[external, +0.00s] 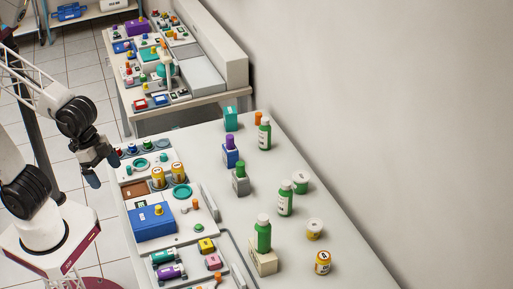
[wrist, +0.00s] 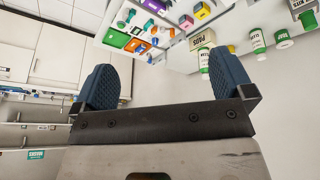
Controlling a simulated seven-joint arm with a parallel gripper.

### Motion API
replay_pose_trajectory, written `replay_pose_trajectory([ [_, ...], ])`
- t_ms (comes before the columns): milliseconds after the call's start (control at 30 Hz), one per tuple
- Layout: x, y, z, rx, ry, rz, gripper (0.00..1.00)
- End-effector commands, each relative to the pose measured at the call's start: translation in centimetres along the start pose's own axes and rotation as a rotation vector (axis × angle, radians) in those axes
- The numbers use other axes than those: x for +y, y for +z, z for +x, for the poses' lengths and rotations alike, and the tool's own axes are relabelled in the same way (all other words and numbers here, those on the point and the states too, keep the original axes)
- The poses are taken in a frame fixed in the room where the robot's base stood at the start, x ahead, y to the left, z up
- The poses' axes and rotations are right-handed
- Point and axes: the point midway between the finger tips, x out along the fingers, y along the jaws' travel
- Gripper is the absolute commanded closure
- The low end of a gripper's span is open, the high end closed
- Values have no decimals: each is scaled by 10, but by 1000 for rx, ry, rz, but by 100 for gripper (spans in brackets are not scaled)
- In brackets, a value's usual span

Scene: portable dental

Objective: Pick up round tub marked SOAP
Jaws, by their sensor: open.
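Several round tubs stand on the white counter, but I cannot read SOAP on any of them. In the external view there is a green tub with a white lid (external: 300,183), a yellow tub with a white lid (external: 314,230) and a yellow tub with a dark-marked top (external: 323,262). A green tub (wrist: 283,39) also shows at the upper right of the wrist view. My gripper (external: 105,171) is at the left, in the air left of the counter's near edge, well apart from these tubs. In the wrist view its blue fingers (wrist: 148,85) are spread, with nothing between them.
A tray area with a blue box (external: 152,222) and yellow jars (external: 179,172) lies between my gripper and the tubs. A wall (external: 400,120) bounds the counter's right side.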

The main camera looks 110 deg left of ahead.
Motion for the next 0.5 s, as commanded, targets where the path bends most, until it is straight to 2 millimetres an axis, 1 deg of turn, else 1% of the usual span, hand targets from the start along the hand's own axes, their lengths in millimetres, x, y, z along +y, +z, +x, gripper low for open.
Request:
replay_pose_trajectory([
  [33,-5,-15,6,16,2,-13,1],
  [100,-11,-37,13,45,3,-29,1],
  [267,-29,-83,31,109,1,-67,1],
  [300,-35,-94,35,127,-2,-76,1],
  [367,-43,-111,43,152,-5,-90,1],
  [500,-66,-149,62,207,-18,-125,1],
])
